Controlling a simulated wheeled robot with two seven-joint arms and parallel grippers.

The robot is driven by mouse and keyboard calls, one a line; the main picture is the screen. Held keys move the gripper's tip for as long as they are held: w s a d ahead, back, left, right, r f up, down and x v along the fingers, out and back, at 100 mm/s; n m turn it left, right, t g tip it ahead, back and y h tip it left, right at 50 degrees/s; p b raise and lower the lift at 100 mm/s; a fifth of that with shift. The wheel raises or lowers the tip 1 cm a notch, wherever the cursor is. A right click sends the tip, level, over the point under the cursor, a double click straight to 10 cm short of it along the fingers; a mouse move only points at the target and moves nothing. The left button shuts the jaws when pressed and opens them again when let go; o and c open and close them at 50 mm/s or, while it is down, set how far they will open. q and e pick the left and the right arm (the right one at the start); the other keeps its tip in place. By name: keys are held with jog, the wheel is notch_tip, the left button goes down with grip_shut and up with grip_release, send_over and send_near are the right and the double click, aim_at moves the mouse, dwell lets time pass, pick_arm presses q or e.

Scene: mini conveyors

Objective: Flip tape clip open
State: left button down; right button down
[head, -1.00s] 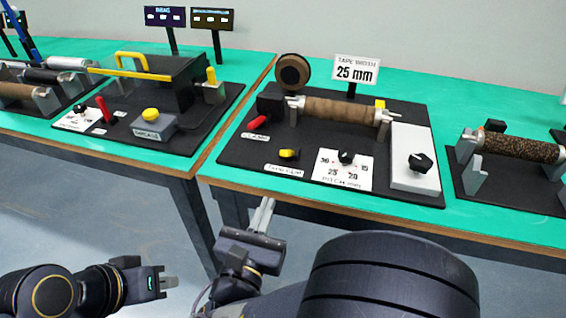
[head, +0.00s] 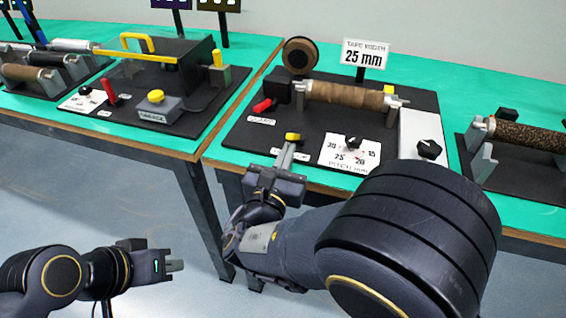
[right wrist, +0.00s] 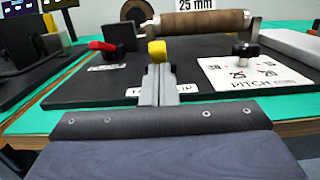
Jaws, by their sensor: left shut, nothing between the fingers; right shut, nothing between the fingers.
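The tape clip is a small yellow lever (head: 293,136) on the black board, with a label at its foot that my right gripper partly covers. It also shows in the right wrist view (right wrist: 157,50), just beyond the fingertips. My right gripper (head: 286,152) is shut and empty, its fingertips right at the near side of the yellow lever. I cannot tell whether they touch it. The fingers also show in the right wrist view (right wrist: 157,72). My left gripper (head: 176,265) is shut and empty, low at the left, away from the table.
On the same board are a red clamp lever (head: 263,106), a brown wrapped roller (head: 345,95), a pitch dial (head: 353,143) and a white box with a black knob (head: 429,149). A tape spool (head: 300,55) and a 25 mm sign (head: 365,53) stand behind. Another station stands left.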

dwell(0.3)
jog(key=shift+w+r+g+p, duration=0.1)
jog(key=shift+r+g+p, duration=0.55)
jog(key=shift+p, duration=1.05)
jog(key=w+r+g+p, duration=0.1)
jog(key=g+p, duration=0.1)
jog(key=p, duration=0.3)
jog(key=r+g+y+p, duration=0.1)
jog(key=r+g+p, duration=0.1)
jog(key=p, duration=0.4)
jog(key=w+r+g+y+p, duration=0.1)
jog(key=g+p, duration=0.2)
jog(key=p, duration=0.3)
jog(key=shift+w+d+r, duration=0.25)
jog(key=shift+w+d, duration=0.1)
jog(key=shift+d, duration=0.05)
jog(key=shift+f+b, duration=0.35)
jog(key=shift+f, duration=0.25)
jog(key=shift+r, duration=0.1)
jog(key=shift+r+p, duration=0.6)
jog(key=shift+r, duration=0.2)
jog(key=shift+a+r, duration=0.1)
